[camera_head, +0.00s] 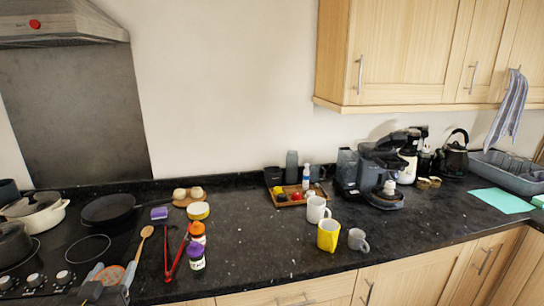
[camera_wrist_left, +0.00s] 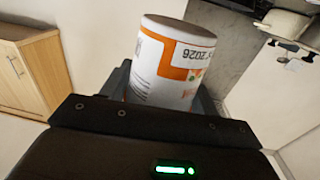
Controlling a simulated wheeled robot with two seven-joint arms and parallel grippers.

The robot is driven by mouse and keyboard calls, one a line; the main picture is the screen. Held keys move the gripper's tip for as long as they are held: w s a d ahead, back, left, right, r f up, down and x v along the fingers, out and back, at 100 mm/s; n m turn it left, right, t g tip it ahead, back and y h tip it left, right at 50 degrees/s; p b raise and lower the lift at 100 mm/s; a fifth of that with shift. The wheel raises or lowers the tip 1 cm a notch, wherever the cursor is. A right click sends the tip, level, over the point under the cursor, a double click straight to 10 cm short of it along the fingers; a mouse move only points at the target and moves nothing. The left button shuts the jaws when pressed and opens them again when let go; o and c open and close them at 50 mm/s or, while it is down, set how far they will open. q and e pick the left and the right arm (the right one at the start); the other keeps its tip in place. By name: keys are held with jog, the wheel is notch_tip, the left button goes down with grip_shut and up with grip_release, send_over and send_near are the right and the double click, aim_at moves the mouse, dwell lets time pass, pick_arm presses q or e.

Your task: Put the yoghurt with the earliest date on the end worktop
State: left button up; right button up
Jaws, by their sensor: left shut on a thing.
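A white yoghurt pot with orange bands (camera_wrist_left: 172,62) is held between the fingers of my left gripper (camera_wrist_left: 165,92). In the left wrist view its printed label is upside down to me, and "2026" can be read; the rest of the date is not clear. In the head view my left gripper (camera_head: 112,277) is at the lower left, over the front of the hob area, with the orange of the pot (camera_head: 108,275) between its fingers. No other yoghurt can be made out. My right gripper is not in view.
The dark worktop (camera_head: 290,250) holds red tongs (camera_head: 176,258), a wooden spoon (camera_head: 141,242), two lidded jars (camera_head: 196,257), a yellow mug (camera_head: 328,235) and a white mug (camera_head: 317,208). Pans (camera_head: 108,208) stand on the hob. A dish rack (camera_head: 510,172) and turquoise sheet (camera_head: 501,201) lie at right.

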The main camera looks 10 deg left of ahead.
pick_arm(q)
jog(key=d+f+m+h, duration=0.1)
jog(key=d+m+h, duration=0.2)
jog(key=d, duration=1.7)
jog(key=shift+w+f+t+h, duration=0.15)
jog(key=shift+f+t+h, duration=0.15)
jog(key=shift+h, duration=0.5)
